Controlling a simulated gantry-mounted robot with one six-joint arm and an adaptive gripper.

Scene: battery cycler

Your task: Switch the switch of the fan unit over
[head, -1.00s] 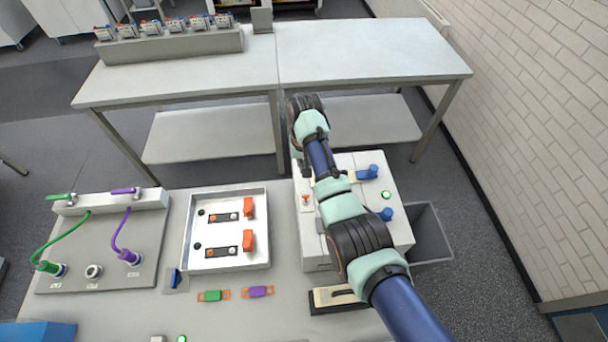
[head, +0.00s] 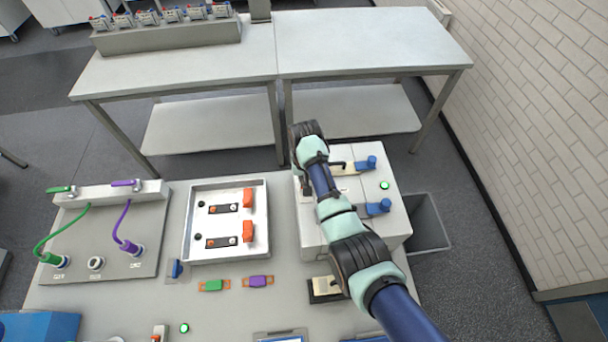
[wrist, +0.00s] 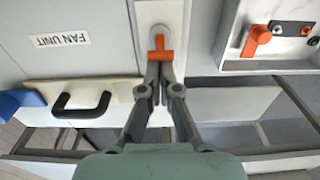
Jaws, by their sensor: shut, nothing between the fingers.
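The fan unit is a light grey box (head: 395,225) at the right of the bench, under my arm. Its "FAN UNIT" label (wrist: 60,40) appears upside down in the wrist view. The switch is an orange lever (wrist: 160,54) on a pale strip, with a round grey pivot at its upper end. My gripper (wrist: 160,68) is shut and empty, with its fingertips right at the lever's lower edge. I cannot tell whether they touch it. In the head view my arm hides the fingers and most of the switch.
Blue handles (head: 366,164) and a black pull handle (wrist: 82,104) stick up from the unit. A white tray (head: 187,225) with orange levers stands close to its left. A grey bin (head: 430,225) is at its right. A green lamp (head: 384,185) glows on the unit's top.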

